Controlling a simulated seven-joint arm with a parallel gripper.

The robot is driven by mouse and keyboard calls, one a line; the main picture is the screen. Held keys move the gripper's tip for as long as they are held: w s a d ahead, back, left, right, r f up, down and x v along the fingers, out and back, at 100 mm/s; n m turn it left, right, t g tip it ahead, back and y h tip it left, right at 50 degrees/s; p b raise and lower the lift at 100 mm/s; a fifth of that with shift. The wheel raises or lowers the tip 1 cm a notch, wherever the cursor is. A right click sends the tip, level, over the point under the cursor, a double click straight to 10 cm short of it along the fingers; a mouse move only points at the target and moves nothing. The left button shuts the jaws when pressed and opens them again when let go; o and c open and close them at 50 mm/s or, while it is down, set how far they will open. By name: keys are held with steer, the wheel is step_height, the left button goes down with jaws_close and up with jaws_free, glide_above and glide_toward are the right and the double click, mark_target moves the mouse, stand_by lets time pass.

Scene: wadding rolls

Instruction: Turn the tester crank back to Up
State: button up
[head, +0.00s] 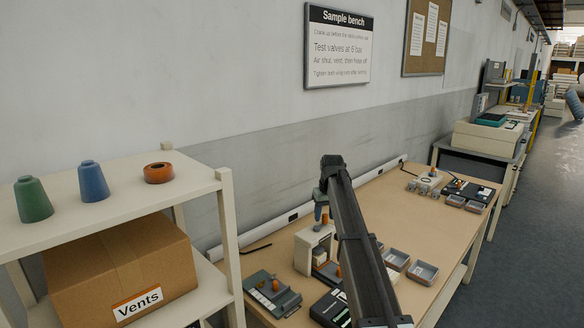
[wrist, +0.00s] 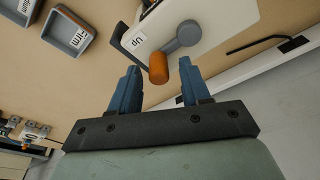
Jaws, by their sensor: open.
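The tester is a cream-white box (head: 312,252) on the bench, and its face fills the top of the wrist view (wrist: 228,18). Its crank has a grey round hub (wrist: 188,34) and an orange knob (wrist: 158,69), with a short arm between them. The knob lies below and left of the hub in that view. An "Up" label (wrist: 137,41) is on the face, left of the hub. My gripper (wrist: 159,66) is open, with blue fingers on either side of the knob in the picture. I cannot tell whether they touch it. In the head view my gripper (head: 321,211) is above the tester.
Two grey trays (head: 396,260) (head: 423,272) stand right of my arm; one labelled "Firm" shows in the wrist view (wrist: 69,34). A dark device (head: 272,293) lies left of the tester. A shelf (head: 125,205) with a "Vents" box (head: 120,270) stands at left. A black cable (wrist: 262,46) lies beside the tester.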

steer(key=shift+r, duration=3)
steer(key=shift+d, duration=0.15)
